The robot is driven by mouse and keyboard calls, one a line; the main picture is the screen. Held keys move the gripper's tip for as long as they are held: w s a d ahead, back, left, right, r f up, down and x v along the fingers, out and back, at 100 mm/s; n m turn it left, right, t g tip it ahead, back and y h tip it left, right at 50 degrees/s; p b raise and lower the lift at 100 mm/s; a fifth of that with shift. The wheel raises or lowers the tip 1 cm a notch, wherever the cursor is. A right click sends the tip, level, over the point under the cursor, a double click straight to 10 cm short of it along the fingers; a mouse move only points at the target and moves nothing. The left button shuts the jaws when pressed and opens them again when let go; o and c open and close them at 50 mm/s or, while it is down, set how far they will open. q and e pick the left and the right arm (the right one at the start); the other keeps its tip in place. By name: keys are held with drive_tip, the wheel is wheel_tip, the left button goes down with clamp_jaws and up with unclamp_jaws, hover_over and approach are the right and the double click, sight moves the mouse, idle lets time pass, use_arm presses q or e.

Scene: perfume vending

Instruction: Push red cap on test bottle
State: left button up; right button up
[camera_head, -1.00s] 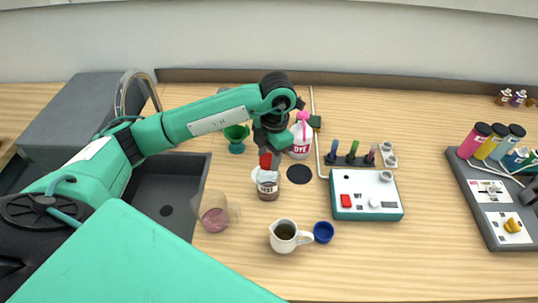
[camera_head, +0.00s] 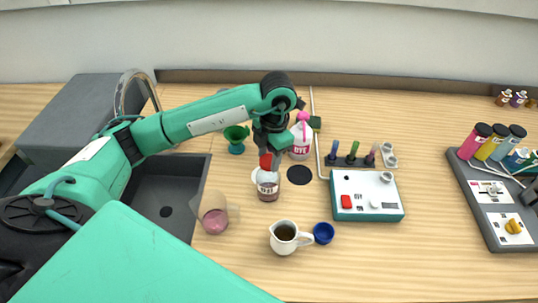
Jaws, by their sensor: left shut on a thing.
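The test bottle (camera_head: 268,190) stands upright on the wooden counter, a small clear bottle with a pale label and dark reddish content. The red cap (camera_head: 266,161) is at the top of the bottle, under my left gripper (camera_head: 268,152). My left gripper points down and is shut on the red cap. From this angle I cannot tell whether the cap is fully seated on the neck. My right gripper is not in view.
A DYE bottle (camera_head: 301,139) stands close behind right of the gripper. A white jug (camera_head: 287,237), blue cup (camera_head: 324,232) and tilted beaker (camera_head: 215,218) are in front. A white-topped device (camera_head: 362,185) is right; a sink (camera_head: 165,205) is left.

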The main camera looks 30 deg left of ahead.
use_arm(q)
drive_tip(key=shift+f+b, duration=0.2)
drive_tip(key=shift+b, duration=0.45)
idle(0.7)
idle(0.3)
drive_tip(key=o, duration=1)
drive_tip(key=shift+o, duration=0.5)
drive_tip(key=o, duration=0.4)
drive_tip(key=shift+r, duration=0.1)
drive_tip(key=shift+r+p, duration=1.75)
drive_tip(key=shift+r, duration=1.7)
